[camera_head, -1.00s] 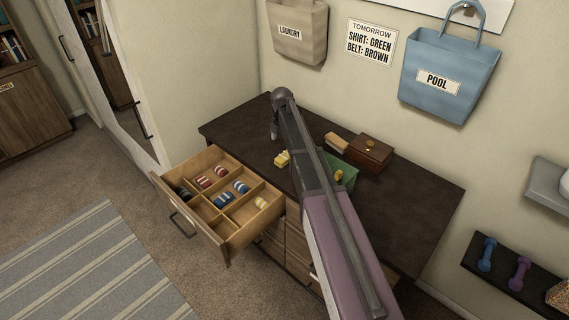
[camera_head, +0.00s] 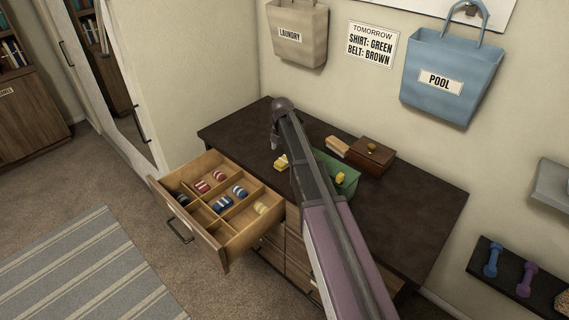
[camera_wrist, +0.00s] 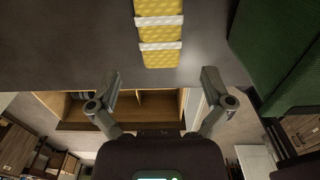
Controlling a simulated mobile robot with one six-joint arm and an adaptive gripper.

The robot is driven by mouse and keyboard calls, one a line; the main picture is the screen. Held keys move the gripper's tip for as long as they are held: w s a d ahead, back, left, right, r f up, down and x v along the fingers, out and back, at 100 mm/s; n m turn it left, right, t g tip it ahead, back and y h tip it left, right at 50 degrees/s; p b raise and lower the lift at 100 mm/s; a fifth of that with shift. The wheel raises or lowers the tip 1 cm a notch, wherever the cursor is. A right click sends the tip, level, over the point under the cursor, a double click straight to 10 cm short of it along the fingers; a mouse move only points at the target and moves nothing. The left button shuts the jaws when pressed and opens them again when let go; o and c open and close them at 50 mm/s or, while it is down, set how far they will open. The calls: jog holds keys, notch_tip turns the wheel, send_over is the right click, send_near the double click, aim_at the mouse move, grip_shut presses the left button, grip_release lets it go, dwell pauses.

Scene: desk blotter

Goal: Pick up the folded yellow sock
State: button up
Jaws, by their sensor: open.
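A folded yellow sock (camera_head: 281,162) with white bands lies on the dark dresser top, left of my arm. In the wrist view the sock (camera_wrist: 160,32) is at the top centre, its upper end cut off by the picture edge. My gripper (camera_head: 275,145) is just behind and above it in the head view. In the wrist view my gripper (camera_wrist: 160,82) is open and empty. Its two fingers are spread wide, and the sock lies beyond the tips, between their lines and apart from them.
An open divided drawer (camera_head: 215,240) holds rolled socks, including a yellowish one (camera_head: 261,208). A green box (camera_head: 350,186) with a yellow item (camera_head: 341,177) stands right of the sock, partly behind my arm. A brush (camera_head: 337,147) and wooden box (camera_head: 371,155) lie farther back.

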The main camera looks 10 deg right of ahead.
aim_at(282, 161)
jog(key=shift+f+b, duration=2.45)
jog(key=shift+f, duration=0.1)
jog(key=c, duration=1)
